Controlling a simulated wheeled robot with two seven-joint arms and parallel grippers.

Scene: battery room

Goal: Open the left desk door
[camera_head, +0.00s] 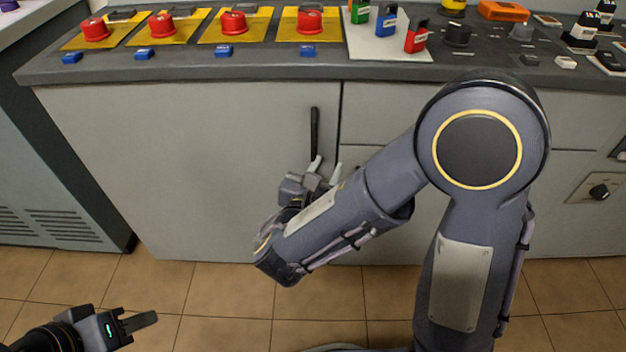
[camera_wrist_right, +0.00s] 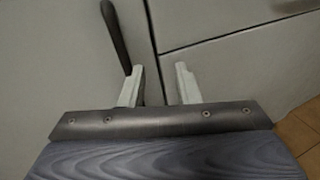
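The left desk door (camera_head: 200,160) is a pale grey panel under the dark countertop, and it looks closed. Its black vertical handle (camera_head: 314,130) is near its right edge; the handle also shows at the upper left of the right wrist view (camera_wrist_right: 115,38). My right gripper (camera_head: 325,166) is just below the handle, fingers pointing up at the desk front. In the right wrist view its two fingers (camera_wrist_right: 158,84) are apart with nothing between them. The handle's lower end is by the left fingertip; I cannot tell whether they touch. My left gripper (camera_head: 148,322) is low at the left, away from the desk.
The countertop (camera_head: 270,70) carries red buttons on yellow plates and several coloured switches. Drawer fronts (camera_head: 375,110) lie right of the door seam. A vented cabinet (camera_head: 45,180) stands at the left. Tiled floor (camera_head: 200,285) is clear before the door.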

